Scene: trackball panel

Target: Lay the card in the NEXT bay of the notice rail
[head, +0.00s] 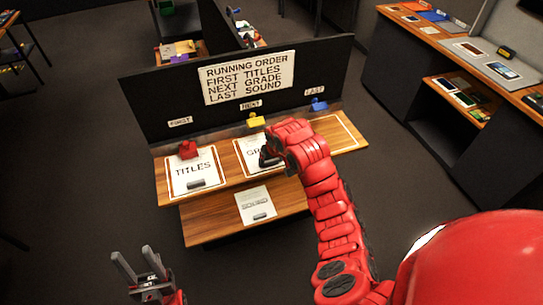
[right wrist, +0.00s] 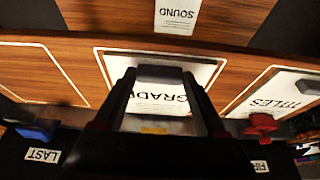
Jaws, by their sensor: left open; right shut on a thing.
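The white GRADE card (head: 250,158) is at the middle bay, labelled NEXT (head: 251,105), of the notice rail (head: 222,180). In the right wrist view the card (right wrist: 150,103) appears within the bay's white outline; I cannot tell whether it lies flat on the wood. My right gripper (head: 269,158) is shut on the card's dark grip block, which shows between the fingertips in the right wrist view (right wrist: 160,75). The gripper hides part of the card. My left gripper (head: 137,264) is open and empty, in front of the rail at lower left.
The TITLES card (head: 194,168) lies in the FIRST bay. The SOUND card (head: 255,203) lies on the lower shelf (head: 215,222). The LAST bay (head: 340,132) looks empty. Red (head: 188,149), yellow (head: 256,120) and blue (head: 319,105) clips stand along the back panel (head: 160,105).

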